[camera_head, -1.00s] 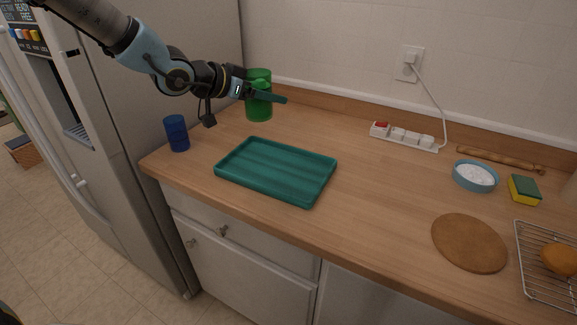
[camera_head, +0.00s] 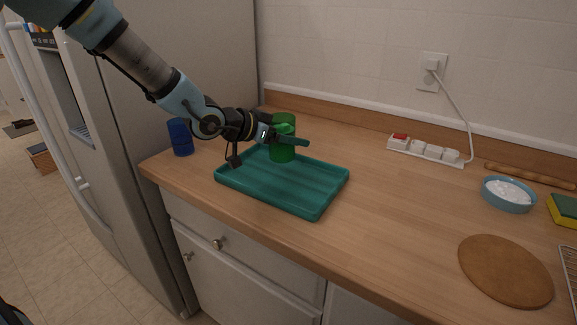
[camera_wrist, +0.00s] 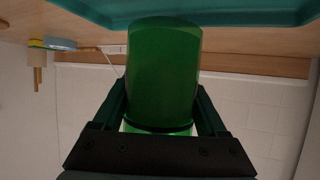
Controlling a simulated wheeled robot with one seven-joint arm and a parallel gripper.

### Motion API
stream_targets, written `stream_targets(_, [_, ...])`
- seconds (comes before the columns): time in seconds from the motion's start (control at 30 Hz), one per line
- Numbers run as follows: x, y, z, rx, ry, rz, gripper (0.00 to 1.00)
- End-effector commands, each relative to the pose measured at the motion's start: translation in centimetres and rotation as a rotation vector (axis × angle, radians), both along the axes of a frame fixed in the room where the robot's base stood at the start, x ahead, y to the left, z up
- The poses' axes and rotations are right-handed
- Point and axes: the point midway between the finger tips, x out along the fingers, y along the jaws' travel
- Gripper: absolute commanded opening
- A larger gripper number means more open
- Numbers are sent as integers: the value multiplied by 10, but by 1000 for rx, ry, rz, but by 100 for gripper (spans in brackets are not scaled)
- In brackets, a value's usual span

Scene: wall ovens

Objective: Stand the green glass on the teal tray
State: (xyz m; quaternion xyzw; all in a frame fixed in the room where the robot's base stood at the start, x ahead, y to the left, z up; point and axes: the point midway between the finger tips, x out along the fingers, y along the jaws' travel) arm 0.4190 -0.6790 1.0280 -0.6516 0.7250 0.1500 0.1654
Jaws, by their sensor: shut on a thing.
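The green glass (camera_head: 283,152) is upright between the fingers of my gripper (camera_head: 297,138), which is shut on it. In the head view the glass overlaps the back edge of the teal tray (camera_head: 282,190). I cannot tell whether its base touches the tray. In the wrist view the glass (camera_wrist: 163,75) fills the middle between both fingers (camera_wrist: 162,108). The tray's edge (camera_wrist: 240,14) spans the top of that view, with the glass's end near it. The tray lies flat on the counter, and its visible surface is empty.
A blue glass (camera_head: 180,138) stands left of the tray by the fridge. A power strip (camera_head: 424,150) lies along the wall. A blue bowl of white stuff (camera_head: 508,195), a round brown board (camera_head: 505,270) and a sponge (camera_head: 565,208) are at right. The counter between tray and board is clear.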

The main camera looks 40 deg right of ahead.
Motion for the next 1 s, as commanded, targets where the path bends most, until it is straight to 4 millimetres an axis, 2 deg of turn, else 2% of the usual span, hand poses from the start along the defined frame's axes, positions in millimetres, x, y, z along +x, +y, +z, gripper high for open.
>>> stream_targets(0.03, [-1,0,-8,2,2,-1,10])
stream_targets(0.43, [-1,0,-53,0,2,-1,10])
stream_targets(0.87, [0,0,-62,0,-2,0,10])
stream_targets(0.9, [0,0,-62,0,-2,0,77])
stream_targets(1.0, [0,0,-61,0,-2,0,88])
